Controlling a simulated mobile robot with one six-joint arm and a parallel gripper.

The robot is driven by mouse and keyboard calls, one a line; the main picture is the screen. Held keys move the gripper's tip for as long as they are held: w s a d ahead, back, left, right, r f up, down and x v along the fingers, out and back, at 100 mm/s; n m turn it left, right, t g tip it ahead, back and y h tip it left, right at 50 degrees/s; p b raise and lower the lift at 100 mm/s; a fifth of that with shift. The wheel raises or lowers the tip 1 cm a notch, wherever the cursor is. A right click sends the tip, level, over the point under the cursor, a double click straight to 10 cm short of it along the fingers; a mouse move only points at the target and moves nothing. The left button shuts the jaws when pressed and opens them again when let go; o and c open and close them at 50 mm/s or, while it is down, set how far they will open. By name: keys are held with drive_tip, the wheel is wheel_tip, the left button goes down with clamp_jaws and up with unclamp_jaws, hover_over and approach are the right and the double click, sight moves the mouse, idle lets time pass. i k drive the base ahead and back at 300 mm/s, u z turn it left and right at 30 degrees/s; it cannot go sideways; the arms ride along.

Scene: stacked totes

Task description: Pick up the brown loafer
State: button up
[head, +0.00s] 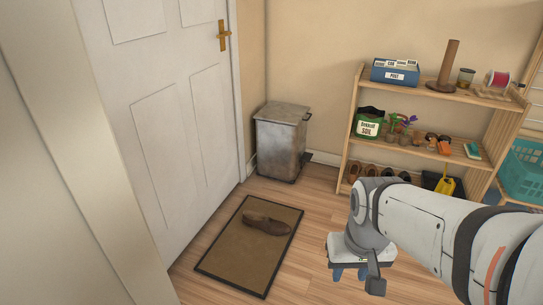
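A brown loafer (266,223) lies on the doormat (228,256), near the mat's far right part, lengthwise roughly left to right. My gripper (350,275) hangs pointing down over the wood floor, to the right of the mat and nearer to me than the loafer. Its two blue fingertips look apart with nothing between them, so it appears open and empty. It is clear of the loafer. My forearm hides part of the floor and the lower shelf at the right.
A white door (150,100) stands at the left, with a metal bin (281,140) beyond the mat. A wooden shelf (430,95) holds a blue file box, pots, a soil bag and several shoes (372,172). A teal basket (522,170) is at far right. Floor between mat and shelf is clear.

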sight(269, 226)
drive_tip(key=u, duration=0.15)
drive_tip(key=i, duration=1.7)
drive_tip(key=u, duration=0.55)
drive_tip(key=k, duration=0.75)
drive_tip(key=u, duration=0.15)
drive_tip(key=i, duration=0.9)
drive_tip(key=z, duration=0.05)
